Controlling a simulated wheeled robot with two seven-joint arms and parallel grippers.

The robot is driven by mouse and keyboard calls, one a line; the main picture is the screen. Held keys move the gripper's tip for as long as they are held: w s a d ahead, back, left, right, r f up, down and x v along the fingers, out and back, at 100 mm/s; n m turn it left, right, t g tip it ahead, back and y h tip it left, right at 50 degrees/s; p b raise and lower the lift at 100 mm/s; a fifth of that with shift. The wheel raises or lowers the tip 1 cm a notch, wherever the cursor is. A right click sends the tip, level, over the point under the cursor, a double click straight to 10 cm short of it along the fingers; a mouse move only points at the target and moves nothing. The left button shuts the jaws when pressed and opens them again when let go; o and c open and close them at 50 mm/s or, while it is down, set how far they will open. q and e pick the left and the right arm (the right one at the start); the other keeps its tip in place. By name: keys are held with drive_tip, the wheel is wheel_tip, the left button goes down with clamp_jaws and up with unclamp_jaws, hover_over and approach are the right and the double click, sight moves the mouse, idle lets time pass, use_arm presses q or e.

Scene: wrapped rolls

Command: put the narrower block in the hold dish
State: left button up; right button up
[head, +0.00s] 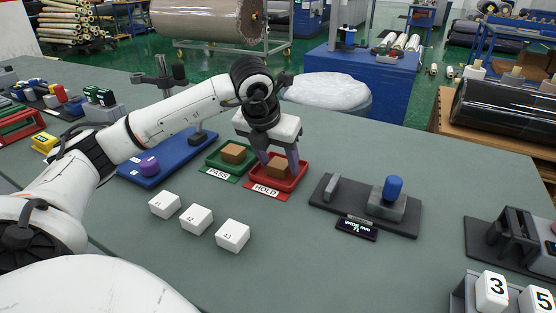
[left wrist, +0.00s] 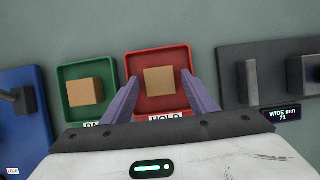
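A brown block (head: 278,168) sits in the red dish (head: 299,178) labelled HOLD. A similar brown block (head: 233,153) sits in the green dish (head: 212,164) labelled PASS. My left gripper (head: 279,163) is over the red dish, with its two purple fingers spread on either side of the block there. In the left wrist view, gaps show between the fingers and the hold block (left wrist: 160,82), so the gripper is open and holds nothing. The pass block (left wrist: 85,91) is to the left. I cannot tell which block is narrower. My right gripper is out of view.
A dark gauge (head: 330,203) with a blue knob (head: 393,188) stands right of the dishes; its display (left wrist: 283,114) reads WIDE mm 71. A blue board (head: 180,164) with a purple knob lies left. Several white cubes (head: 196,219) stand in front.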

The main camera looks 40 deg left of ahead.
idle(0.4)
use_arm(q)
drive_tip(key=v, duration=0.2)
drive_tip(key=shift+s+r, duration=0.1)
drive_tip(key=shift+r, duration=0.3)
drive_tip(key=v, duration=0.7)
drive_tip(key=shift+s+r+p, duration=0.15)
drive_tip(key=shift+r+p, duration=0.05)
drive_tip(key=shift+p, duration=0.2)
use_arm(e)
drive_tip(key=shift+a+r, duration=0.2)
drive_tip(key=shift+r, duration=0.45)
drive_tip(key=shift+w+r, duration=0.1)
